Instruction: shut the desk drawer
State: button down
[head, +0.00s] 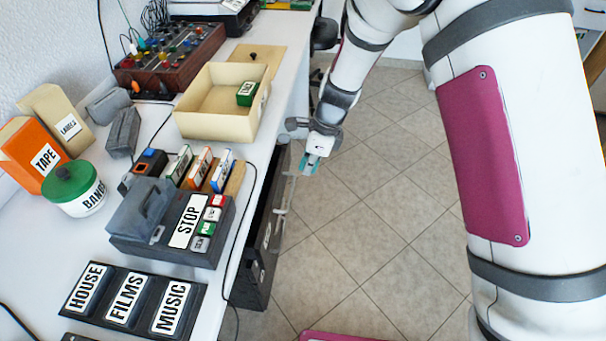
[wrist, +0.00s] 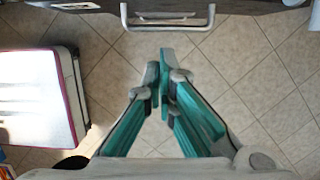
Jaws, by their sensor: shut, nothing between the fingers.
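The desk drawer (head: 255,262) is dark and sits under the desk's right edge in the head view. Its front juts past the desktop edge, but how far it is open I cannot tell. A pale bar handle (head: 283,208) stands out from its front. In the wrist view the handle (wrist: 168,24) is at the top, below a strip of the dark front (wrist: 230,6). My gripper (head: 308,168) is shut and empty, over the floor beside the drawer front. In the wrist view its teal fingertips (wrist: 166,68) point toward the handle, seemingly apart from it.
The white desk (head: 240,225) carries a cream box (head: 185,124), a STOP button panel (head: 188,221) and a HOUSE, FILMS, MUSIC panel (head: 127,303). A cable hangs over the desk edge near the drawer. The tiled floor (head: 365,225) right of the drawer is clear.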

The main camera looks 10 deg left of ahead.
jog(key=w+d+f+y+b, duration=0.3)
jog(key=w+f+b, duration=0.15)
jog(key=b, duration=0.25)
jog(key=y+b, duration=0.3)
jog(key=b, duration=0.7)
send_near(284, 170)
notch_tip(284, 170, down, 3)
jog(key=d, duration=0.1)
jog(key=shift+s+a+b, duration=0.2)
jog(key=shift+a+b, duration=0.55)
jog(key=shift+a, duration=1.25)
